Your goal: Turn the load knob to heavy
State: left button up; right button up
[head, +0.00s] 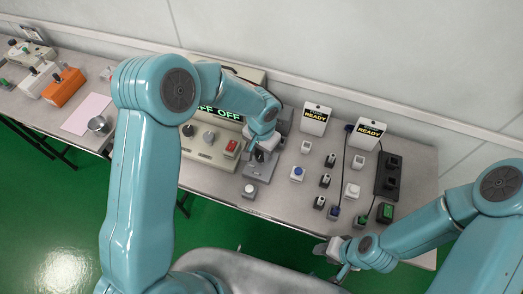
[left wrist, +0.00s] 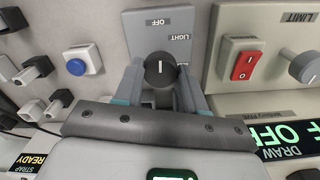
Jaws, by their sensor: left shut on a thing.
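The load knob (left wrist: 160,72) is a round black knob with a white line on a grey plate (left wrist: 158,28). The plate shows OFF at the top and LIGHT to its right in the left wrist view. A third label beside the knob is mostly hidden. The white line stands upright, in line with OFF. My left gripper (left wrist: 161,84) is shut on the knob, one finger on each side. In the head view, my left gripper (head: 262,142) is over the grey knob unit (head: 262,172). My right gripper (head: 328,248) is by the table's front edge, its jaws too small to judge.
A beige tester (head: 205,148) with a red switch (left wrist: 243,66) stands beside the knob unit. A blue button (head: 297,173), several small switches and two READY signs (head: 315,118) are to the right. An orange box (head: 64,87) is far left.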

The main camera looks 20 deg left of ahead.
pick_arm(q)
jog(key=m+b, duration=0.1)
jog(key=m, duration=0.7)
jog(key=shift+r+b, duration=0.1)
jog(key=shift+b, duration=0.2)
jog(key=m, duration=0.5)
jog(key=m+p, duration=0.1)
jog(key=m, duration=0.3)
jog(key=shift+r+m, duration=0.15)
jog(key=shift+m, duration=0.15)
jog(key=m+p, duration=0.1)
jog(key=m, duration=0.3)
jog(key=m+p, duration=0.2)
jog(key=m, duration=0.3)
jog(key=m+p, duration=0.2)
jog(key=m, duration=0.2)
jog(key=shift+a+r, duration=0.1)
jog(key=shift+m+p, duration=1.2)
jog(key=shift+m, duration=1)
